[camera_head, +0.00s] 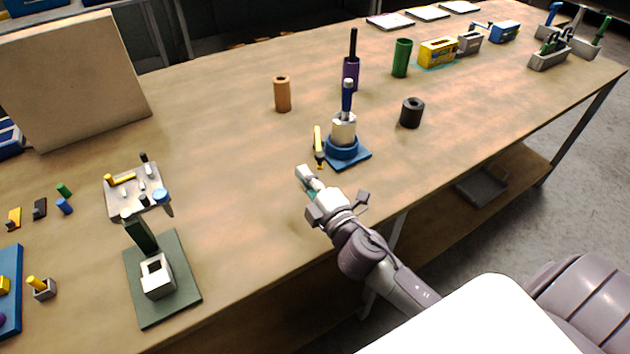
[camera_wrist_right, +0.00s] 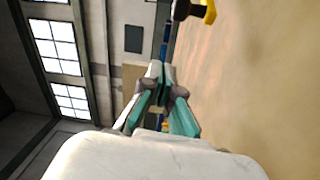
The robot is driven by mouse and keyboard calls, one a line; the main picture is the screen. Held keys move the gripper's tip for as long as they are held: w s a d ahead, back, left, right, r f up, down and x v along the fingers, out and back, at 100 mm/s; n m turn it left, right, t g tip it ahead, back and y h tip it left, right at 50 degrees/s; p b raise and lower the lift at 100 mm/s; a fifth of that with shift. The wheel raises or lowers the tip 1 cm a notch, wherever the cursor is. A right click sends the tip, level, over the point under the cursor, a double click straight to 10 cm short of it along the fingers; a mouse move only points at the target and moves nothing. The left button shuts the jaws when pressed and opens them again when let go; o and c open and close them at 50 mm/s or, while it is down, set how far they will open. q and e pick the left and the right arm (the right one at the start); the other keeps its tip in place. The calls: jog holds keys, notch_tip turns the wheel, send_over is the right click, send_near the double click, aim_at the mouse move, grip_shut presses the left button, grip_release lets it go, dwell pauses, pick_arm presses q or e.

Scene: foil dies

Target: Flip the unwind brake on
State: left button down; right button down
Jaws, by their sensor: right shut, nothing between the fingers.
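The unwind stand has a square blue base (camera_head: 361,160) with a blue ring, a pale roll (camera_head: 343,129) and an upright blue spindle on it. A yellow lever (camera_head: 318,141), which looks like the brake, stands almost upright at the base's left side. It has dark parts low down. My right gripper (camera_head: 302,172) is shut and empty, just in front of and left of the lever, apart from it. In the right wrist view, the shut fingers (camera_wrist_right: 161,72) point up the picture, and a yellow and black part (camera_wrist_right: 209,12), probably the lever, shows at the top. My left gripper is out of view.
A grey block with small tools (camera_head: 128,203) and a green-based fixture (camera_head: 180,305) are at left. The wooden table (camera_head: 235,200) between is clear.

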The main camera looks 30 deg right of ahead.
jog(key=w+d, duration=0.3)
jog(key=shift+w+d+f+p, duration=0.2)
jog(key=shift+d+f+p, duration=0.05)
jog(key=shift+d+p, duration=0.15)
jog(key=shift+a, duration=0.1)
jog(key=shift+s, duration=0.1)
